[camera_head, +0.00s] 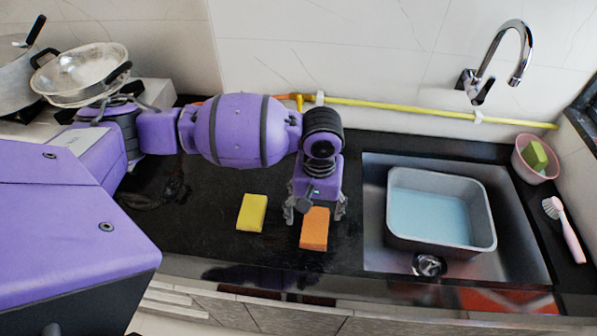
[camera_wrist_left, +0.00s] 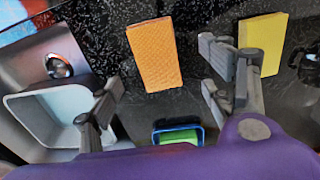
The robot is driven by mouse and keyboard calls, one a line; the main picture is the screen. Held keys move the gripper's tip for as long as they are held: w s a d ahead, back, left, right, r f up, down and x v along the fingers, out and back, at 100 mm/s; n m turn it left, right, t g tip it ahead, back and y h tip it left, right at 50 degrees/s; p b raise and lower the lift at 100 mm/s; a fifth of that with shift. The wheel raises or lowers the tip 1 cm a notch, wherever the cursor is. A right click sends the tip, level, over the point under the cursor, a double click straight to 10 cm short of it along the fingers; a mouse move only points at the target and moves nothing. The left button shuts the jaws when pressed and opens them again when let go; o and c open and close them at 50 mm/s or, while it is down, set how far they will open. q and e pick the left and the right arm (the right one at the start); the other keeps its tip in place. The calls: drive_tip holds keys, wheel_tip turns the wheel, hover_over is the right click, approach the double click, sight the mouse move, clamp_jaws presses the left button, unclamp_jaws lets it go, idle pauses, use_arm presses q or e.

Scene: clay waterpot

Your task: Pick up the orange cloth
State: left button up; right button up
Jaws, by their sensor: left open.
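The orange cloth (camera_head: 314,230), a block-like piece, lies on the black counter left of the sink. It also shows in the left wrist view (camera_wrist_left: 155,53), just beyond the gap between my fingers. My left gripper (camera_head: 315,211) is open and points down over the counter, its fingers spread to either side of the cloth's far end. In the left wrist view the open gripper (camera_wrist_left: 161,91) has nothing between its fingers. Part of the cloth's far end is hidden by the wrist in the head view. My right gripper is not in view.
A yellow block (camera_head: 252,212) lies left of the cloth. The sink (camera_head: 375,245) holds a grey tub (camera_head: 399,239) of water on the right. A blue-rimmed container (camera_wrist_left: 157,137) with something green stands behind. A pink bowl (camera_head: 528,171) and brush (camera_head: 568,234) are far right.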

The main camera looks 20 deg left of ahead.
sight(316, 224)
use_arm(q)
wheel_tip(316, 224, down, 2)
drive_tip(key=shift+s+d+f, duration=0.1)
drive_tip(key=f, duration=0.3)
drive_tip(key=shift+w+d+f, duration=0.2)
drive_tip(key=shift+f, duration=0.4)
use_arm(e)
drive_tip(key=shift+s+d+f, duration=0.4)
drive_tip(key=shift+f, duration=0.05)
use_arm(q)
drive_tip(key=shift+c, duration=0.2)
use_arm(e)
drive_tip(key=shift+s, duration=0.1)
use_arm(q)
drive_tip(key=c, duration=1.1)
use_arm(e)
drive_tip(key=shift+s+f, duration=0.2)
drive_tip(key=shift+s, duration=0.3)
